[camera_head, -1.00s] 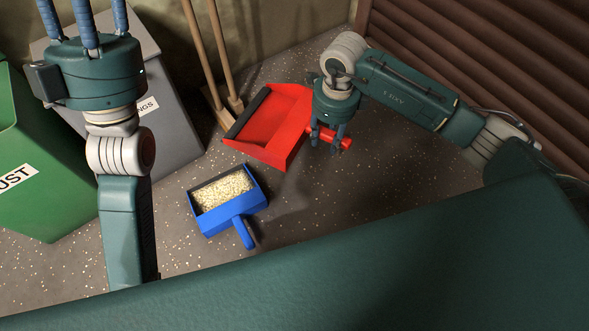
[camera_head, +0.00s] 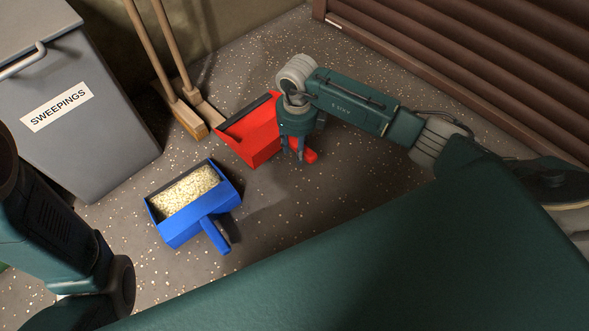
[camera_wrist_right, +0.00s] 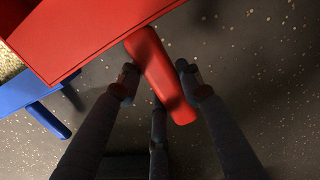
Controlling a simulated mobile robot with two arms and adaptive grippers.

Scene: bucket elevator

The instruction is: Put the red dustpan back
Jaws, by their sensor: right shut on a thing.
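The red dustpan (camera_head: 255,138) is in the middle of the head view, with its dark-lipped end toward the brooms. My right gripper (camera_head: 300,157) is shut on its red handle (camera_head: 310,156). In the right wrist view, the fingers (camera_wrist_right: 159,82) close around the handle (camera_wrist_right: 161,75) from both sides, and the pan (camera_wrist_right: 80,30) fills the upper left. The pan is low near the floor; I cannot tell whether it touches. My left arm (camera_head: 60,230) shows at the left edge, but its gripper is out of view.
A blue dustpan (camera_head: 178,232) full of pale grain (camera_head: 186,189) sits on the speckled floor, left of the red one. Wooden brooms (camera_head: 170,60) stand behind. A grey bin labelled SWEEPINGS (camera_head: 110,140) is at left, a brown slatted shutter (camera_head: 470,60) at right.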

